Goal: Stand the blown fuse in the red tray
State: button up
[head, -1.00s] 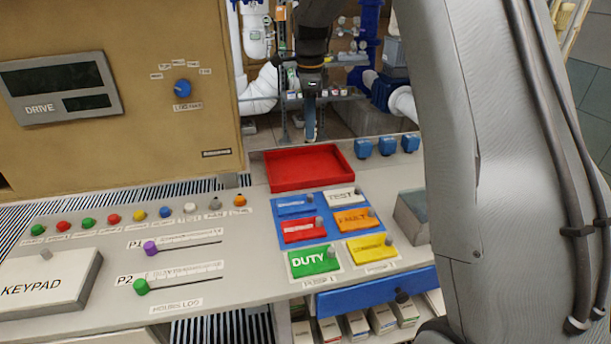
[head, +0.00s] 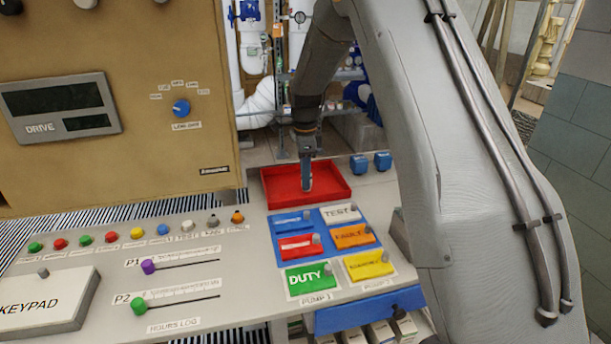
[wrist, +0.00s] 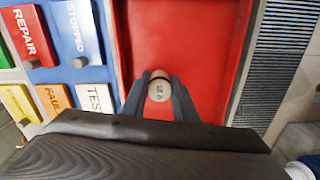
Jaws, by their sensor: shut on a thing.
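The red tray (head: 338,180) sits on the console's back edge, behind the coloured tiles; its floor fills much of the wrist view (wrist: 205,35). My gripper (head: 307,180) points straight down over the middle of the tray, its fingertips low inside the tray outline. In the wrist view my gripper (wrist: 160,82) is shut on the fuse (wrist: 159,91), which shows end-on as a pale round cap with small dark print. The fuse looks upright between the fingers. Whether its lower end touches the tray floor is hidden.
Blue knobs (head: 359,165) stand right of the tray. The tan drive cabinet (head: 120,170) rises at left. A striped grating (wrist: 281,60) borders the tray in the wrist view.

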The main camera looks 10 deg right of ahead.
jog(key=shift+f, duration=0.2)
jog(key=o, duration=1)
jog(key=shift+f, duration=0.1)
jog(key=shift+o, duration=0.2)
notch_tip(320, 180, up, 12)
jog(key=b, duration=0.4)
jog(key=shift+s, duration=0.1)
